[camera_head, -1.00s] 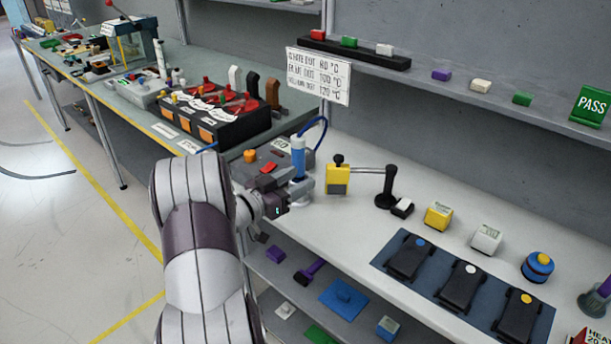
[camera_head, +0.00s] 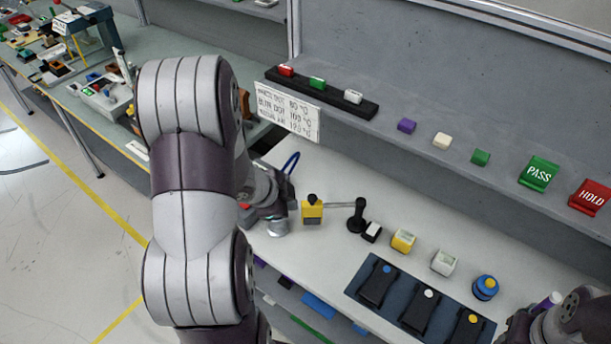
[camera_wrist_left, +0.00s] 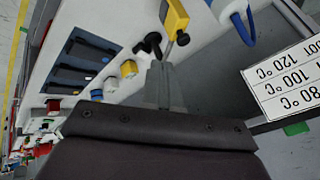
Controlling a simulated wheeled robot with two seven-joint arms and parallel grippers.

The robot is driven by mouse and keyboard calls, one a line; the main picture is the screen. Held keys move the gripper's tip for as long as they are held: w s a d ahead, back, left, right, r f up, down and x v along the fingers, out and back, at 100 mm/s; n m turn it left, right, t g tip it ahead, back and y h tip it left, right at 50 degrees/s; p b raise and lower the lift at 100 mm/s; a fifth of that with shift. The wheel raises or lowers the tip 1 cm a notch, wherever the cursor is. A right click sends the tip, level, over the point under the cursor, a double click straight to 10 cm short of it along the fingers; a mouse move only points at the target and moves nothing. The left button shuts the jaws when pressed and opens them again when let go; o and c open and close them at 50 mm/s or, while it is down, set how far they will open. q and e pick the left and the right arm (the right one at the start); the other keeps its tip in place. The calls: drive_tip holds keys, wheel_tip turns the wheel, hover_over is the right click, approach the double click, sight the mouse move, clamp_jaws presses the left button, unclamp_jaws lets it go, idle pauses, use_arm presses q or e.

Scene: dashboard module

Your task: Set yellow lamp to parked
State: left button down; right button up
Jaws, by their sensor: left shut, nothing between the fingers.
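The yellow lamp is most likely the yellow block with a black knob (camera_head: 312,213). It sits at the end of a grey rod that runs right to a black post (camera_head: 357,217) on the white bench. The yellow block (camera_wrist_left: 177,18) also shows at the top of the left wrist view. My left gripper (camera_wrist_left: 163,70) is shut and empty there, its fingers pointing toward the block with a visible gap. In the head view my left arm mostly hides that gripper. My right arm (camera_head: 583,312) enters at bottom right; its fingers are not clear.
A blue mat (camera_head: 350,290) with black modules lies on the bench front. Yellow (camera_head: 403,240) and white (camera_head: 443,262) cubes and a blue round piece (camera_head: 485,287) stand behind it. A temperature sign (camera_head: 288,110) hangs near the upper shelf. A blue-and-white cylinder stands left of the lamp.

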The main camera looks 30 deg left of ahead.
use_arm(q)
wheel_tip(320, 180, down, 3)
drive_tip(key=d+b, duration=0.2)
approach(316, 207)
wheel_tip(316, 207, down, 3)
drive_tip(key=s+d, duration=0.1)
drive_tip(key=d, duration=0.1)
drive_tip(key=w+p, duration=0.1)
drive_tip(key=w+a, duration=0.1)
drive_tip(key=w, duration=0.1)
drive_tip(key=shift+w+a+f+p, duration=0.1)
drive_tip(key=shift+w+f+p, duration=0.05)
drive_tip(key=shift+p, duration=0.2)
use_arm(e)
drive_tip(key=shift+s+d+f, duration=0.2)
drive_tip(key=shift+s+d, duration=0.2)
drive_tip(key=shift+s, duration=0.1)
